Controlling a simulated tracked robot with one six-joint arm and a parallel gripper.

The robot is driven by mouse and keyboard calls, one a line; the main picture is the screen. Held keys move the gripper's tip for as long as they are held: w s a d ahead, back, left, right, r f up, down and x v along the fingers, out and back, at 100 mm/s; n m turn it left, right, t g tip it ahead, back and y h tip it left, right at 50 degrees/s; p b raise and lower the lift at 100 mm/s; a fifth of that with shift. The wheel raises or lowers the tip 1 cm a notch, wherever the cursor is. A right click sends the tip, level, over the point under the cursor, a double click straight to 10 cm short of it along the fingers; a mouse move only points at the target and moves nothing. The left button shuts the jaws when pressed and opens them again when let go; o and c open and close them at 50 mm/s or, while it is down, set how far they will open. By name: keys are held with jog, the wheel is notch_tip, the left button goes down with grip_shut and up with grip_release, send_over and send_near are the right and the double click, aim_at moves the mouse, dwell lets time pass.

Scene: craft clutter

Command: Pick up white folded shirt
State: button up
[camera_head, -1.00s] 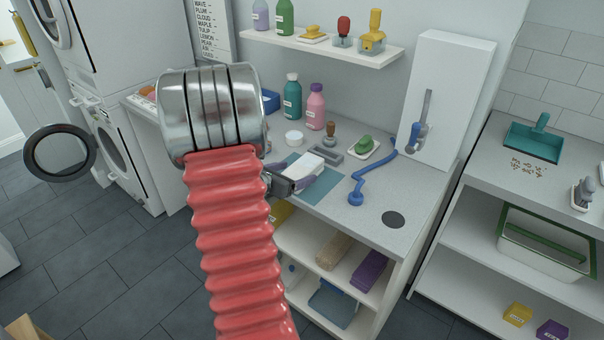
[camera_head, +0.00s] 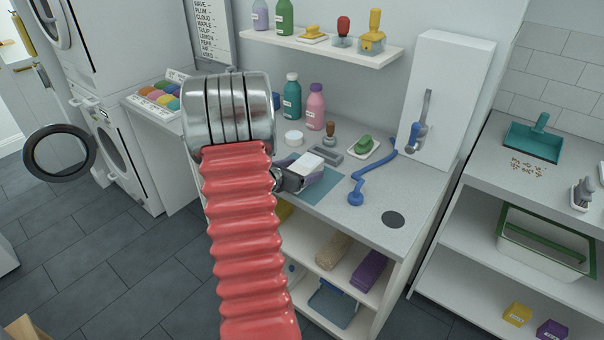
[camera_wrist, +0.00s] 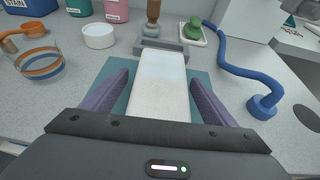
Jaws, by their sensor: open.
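The white folded shirt (camera_wrist: 160,85) lies on a blue-teal mat (camera_wrist: 202,76) on the grey counter. My gripper (camera_wrist: 158,88) is open, with one purple finger on each side of the shirt in the wrist view. I cannot tell whether the fingers touch it. The near end of the shirt is hidden by the gripper body. In the head view, the shirt (camera_head: 307,161) shows just beyond my gripper (camera_head: 304,174), and my arm hides part of the counter to the left.
A grey block-like holder (camera_wrist: 160,45) stands just behind the shirt. A blue hose (camera_wrist: 232,70) curves along the right, and a glass bowl (camera_wrist: 40,63) and white jar (camera_wrist: 98,36) stand at left. A green soap on a dish (camera_wrist: 193,29) is behind. Bottles (camera_head: 315,106) stand against the wall.

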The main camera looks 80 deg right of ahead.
jog(key=shift+c, duration=0.2)
jog(key=c, duration=1.2)
